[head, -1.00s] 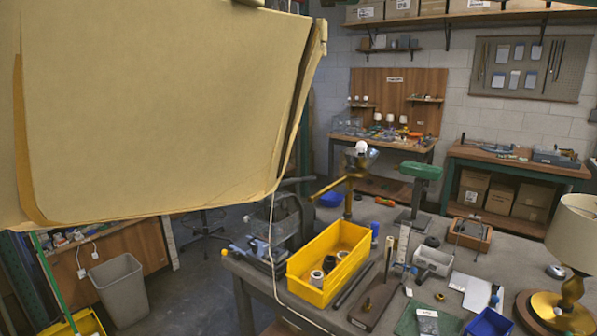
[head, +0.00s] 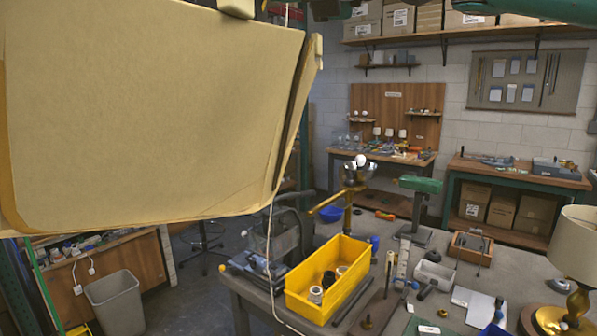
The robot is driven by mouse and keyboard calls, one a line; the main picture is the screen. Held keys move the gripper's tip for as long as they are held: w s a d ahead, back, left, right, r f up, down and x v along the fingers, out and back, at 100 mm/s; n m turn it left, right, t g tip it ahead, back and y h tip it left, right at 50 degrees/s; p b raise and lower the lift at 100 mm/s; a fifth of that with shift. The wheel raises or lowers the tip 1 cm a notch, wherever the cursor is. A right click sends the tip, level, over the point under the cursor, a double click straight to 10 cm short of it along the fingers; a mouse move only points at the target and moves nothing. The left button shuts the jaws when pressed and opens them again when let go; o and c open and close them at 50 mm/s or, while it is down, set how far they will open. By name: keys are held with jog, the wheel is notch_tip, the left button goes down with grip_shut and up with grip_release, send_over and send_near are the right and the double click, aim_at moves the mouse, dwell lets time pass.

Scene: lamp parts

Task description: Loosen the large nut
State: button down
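I cannot pick out a large nut for certain in the head view. The workbench (head: 262,311) holds many small parts, some dark and round but too small to identify. A brass lamp stand (head: 347,215) with a metal cup and white bulb stands at its back. A yellow bin (head: 312,308) at its front left holds several small dark and pale cylindrical parts. A table lamp with a cream shade (head: 581,243) and round brass base stands at the right edge. My gripper is not in view.
A large beige sheet-like panel (head: 150,110) fills the upper left, close to the camera, hiding what is behind. A green-topped stand (head: 420,185) and wooden tray (head: 470,247) are on the bench. A grey waste bin (head: 116,303) stands on the floor.

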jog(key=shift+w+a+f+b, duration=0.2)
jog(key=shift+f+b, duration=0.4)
jog(key=shift+b, duration=1.15)
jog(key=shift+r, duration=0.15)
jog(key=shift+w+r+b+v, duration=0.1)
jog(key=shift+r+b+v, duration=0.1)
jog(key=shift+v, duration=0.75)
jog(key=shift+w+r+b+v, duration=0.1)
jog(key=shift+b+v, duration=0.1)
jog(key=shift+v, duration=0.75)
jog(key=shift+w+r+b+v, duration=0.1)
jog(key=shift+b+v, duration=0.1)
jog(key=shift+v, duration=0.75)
